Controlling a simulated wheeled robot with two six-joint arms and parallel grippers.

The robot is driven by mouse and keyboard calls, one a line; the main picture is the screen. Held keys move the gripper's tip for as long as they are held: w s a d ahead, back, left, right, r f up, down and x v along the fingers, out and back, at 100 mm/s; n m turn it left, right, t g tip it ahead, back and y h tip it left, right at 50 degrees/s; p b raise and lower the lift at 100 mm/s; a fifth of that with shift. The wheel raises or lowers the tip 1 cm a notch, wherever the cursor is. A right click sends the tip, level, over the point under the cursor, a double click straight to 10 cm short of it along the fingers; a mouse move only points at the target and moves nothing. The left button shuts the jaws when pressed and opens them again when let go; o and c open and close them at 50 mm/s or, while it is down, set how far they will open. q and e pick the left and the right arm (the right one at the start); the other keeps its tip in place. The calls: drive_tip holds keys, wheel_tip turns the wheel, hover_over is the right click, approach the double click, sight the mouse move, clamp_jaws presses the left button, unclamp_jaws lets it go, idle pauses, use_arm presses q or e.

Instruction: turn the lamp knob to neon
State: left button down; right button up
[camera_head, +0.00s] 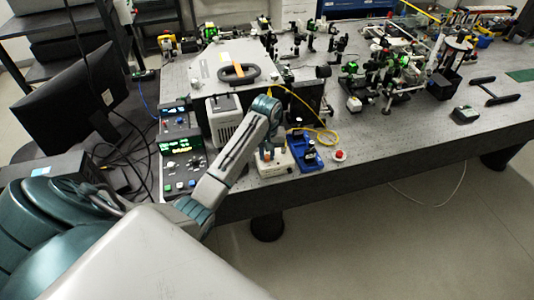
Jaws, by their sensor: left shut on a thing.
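My left arm reaches in from the lower left, and my left gripper (269,153) points down at the top of a small white box (283,167) near the front edge of the bench. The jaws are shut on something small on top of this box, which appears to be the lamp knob. The gripper hides the knob, so its pointer and any lamp labels cannot be read. My right gripper is not in view.
A blue tray (312,163) and a red button (339,154) stand just right of the box. A yellow cable (312,128) loops behind them.

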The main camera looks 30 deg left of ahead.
use_arm(q)
drive_tip(key=shift+m, duration=0.4)
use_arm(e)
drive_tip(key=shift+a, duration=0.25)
use_arm(q)
drive_tip(key=shift+m, duration=1)
drive_tip(key=m, duration=0.5)
drive_tip(key=shift+m, duration=0.8)
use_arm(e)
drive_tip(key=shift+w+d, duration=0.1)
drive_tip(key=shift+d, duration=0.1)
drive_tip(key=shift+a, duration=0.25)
use_arm(q)
drive_tip(key=c, duration=1.3)
unclamp_jaws()
